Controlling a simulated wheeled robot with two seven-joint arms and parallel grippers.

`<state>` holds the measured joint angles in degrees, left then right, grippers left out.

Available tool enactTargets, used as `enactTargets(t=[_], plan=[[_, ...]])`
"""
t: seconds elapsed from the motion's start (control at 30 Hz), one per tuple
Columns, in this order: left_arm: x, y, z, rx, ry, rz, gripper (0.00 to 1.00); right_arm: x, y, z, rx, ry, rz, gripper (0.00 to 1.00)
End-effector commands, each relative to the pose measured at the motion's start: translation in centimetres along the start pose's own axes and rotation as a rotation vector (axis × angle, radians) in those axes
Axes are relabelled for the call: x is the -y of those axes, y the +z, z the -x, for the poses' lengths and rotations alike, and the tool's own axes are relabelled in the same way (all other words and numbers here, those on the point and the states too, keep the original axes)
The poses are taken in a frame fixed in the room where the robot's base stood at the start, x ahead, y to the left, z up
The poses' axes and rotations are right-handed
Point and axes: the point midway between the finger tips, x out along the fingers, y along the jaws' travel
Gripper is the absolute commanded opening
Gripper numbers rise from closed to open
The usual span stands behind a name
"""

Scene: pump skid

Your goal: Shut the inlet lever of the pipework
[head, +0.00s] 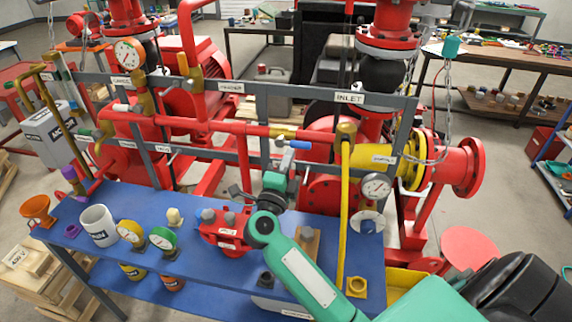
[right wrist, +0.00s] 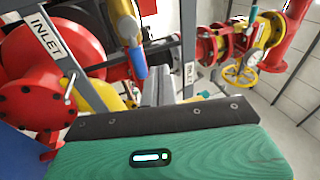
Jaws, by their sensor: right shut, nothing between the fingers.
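The inlet lever (head: 299,145) shows as a short blue grip in the head view, just below the red pipe and left of the brass elbow. The INLET label (head: 349,97) is on the grey rail above it. My right gripper (head: 284,164) is shut and empty, just below the lever, near its left end; I cannot tell whether they touch. In the right wrist view the blue grip (right wrist: 134,58) stands close beyond the shut grey fingers (right wrist: 160,88), a little to their left. My left gripper is not in view.
A blue bench (head: 190,218) with a mug, gauges and a red fitting lies below the pipework.

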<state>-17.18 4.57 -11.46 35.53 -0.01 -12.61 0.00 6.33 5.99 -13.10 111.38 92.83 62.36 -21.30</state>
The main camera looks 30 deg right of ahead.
Motion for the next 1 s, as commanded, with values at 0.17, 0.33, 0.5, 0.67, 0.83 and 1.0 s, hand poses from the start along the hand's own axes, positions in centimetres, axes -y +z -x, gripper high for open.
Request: enactTargets(t=[0.17, 0.33, 0.5, 0.67, 0.83, 1.0], plan=[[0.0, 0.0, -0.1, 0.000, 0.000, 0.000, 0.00, 0.0, 0.0, -1.3, 0.000, -0.003, 0.001, 0.00], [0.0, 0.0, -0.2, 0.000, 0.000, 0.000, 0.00, 0.0, 0.0, -2.5, 0.001, -0.002, 0.002, 0.00], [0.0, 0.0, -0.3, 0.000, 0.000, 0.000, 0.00, 0.0, 0.0, -3.7, 0.000, -0.003, 0.002, 0.00], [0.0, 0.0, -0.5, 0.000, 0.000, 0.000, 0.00, 0.0, 0.0, -4.8, 0.000, -0.003, 0.001, 0.00], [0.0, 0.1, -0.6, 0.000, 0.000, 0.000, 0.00, 0.0, 0.0, -6.0, 0.000, -0.002, 0.002, 0.00], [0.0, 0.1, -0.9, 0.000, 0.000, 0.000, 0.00, 0.0, 0.0, -7.2, 0.000, -0.003, 0.001, 0.00]])
